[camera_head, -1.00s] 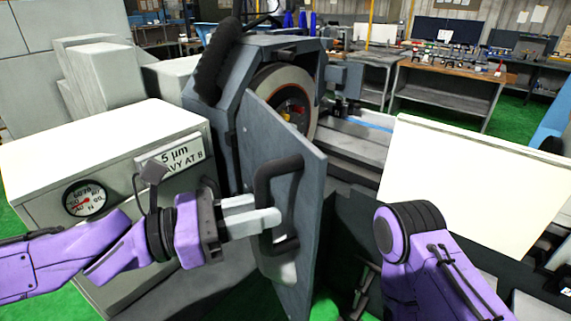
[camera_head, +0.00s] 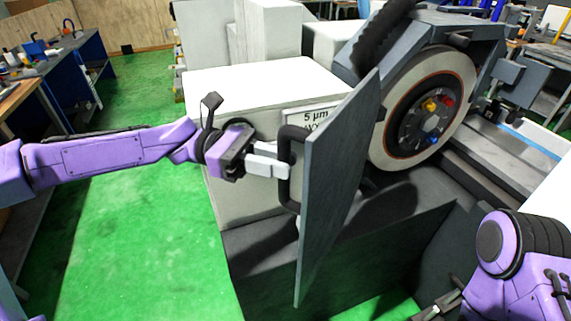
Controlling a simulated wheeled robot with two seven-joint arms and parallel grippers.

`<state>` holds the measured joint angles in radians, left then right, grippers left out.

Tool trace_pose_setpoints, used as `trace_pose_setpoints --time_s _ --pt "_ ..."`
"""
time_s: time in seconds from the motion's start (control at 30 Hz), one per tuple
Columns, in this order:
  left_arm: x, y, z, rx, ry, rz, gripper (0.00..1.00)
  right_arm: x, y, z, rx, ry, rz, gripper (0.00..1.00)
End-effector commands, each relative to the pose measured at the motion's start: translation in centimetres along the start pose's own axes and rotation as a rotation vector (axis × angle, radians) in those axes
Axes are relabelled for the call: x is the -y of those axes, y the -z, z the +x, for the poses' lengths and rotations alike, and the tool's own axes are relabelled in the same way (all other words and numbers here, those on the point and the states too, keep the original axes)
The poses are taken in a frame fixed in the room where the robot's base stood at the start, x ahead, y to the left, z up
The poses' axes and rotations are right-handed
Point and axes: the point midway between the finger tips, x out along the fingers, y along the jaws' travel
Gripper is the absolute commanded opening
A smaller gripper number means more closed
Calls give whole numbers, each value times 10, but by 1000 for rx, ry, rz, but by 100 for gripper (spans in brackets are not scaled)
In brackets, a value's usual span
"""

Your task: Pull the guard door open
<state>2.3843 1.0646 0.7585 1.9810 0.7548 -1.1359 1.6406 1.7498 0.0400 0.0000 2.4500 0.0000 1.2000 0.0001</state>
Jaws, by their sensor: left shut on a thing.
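The guard door (camera_head: 335,190) is a grey flat panel, seen nearly edge-on and swung out from the grinder. Its black bar handle (camera_head: 285,170) is on the left face. My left gripper (camera_head: 283,170) is shut on the handle, its pale fingers around the bar. The grinding wheel (camera_head: 400,125) with its coloured hub shows uncovered to the right of the door. My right gripper (camera_head: 440,306) is low at the bottom edge, away from the door, partly cut off and dark; its jaws are unclear.
A pale cabinet (camera_head: 250,90) with a label stands behind the handle, partly hidden by the door. The grinder bed (camera_head: 500,170) lies to the right. Open green floor (camera_head: 140,220) is to the left. Blue workbenches (camera_head: 75,75) stand at the far left.

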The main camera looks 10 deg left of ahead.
Motion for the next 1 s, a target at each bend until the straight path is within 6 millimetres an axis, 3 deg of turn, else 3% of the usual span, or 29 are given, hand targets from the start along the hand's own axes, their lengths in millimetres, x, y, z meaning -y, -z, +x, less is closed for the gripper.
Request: trace_pose_setpoints --time_s 0.3,0.33,0.4,0.73,1.0 --pt "-3 -3 -2 4 -10 1 0 0 0 0 0 0 0 0" --pt "-3 -3 -2 5 -10 1 30 0 0 0 0 0 0 0" --pt "-2 -3 -1 4 -9 1 46 0 0 0 0 0 0 0" --pt "-2 -1 -7 4 -10 3 46 0 -1 3 0 0 0 0" --pt "-4 2 -66 5 -12 5 46 2 -10 23 0 0 0 0"
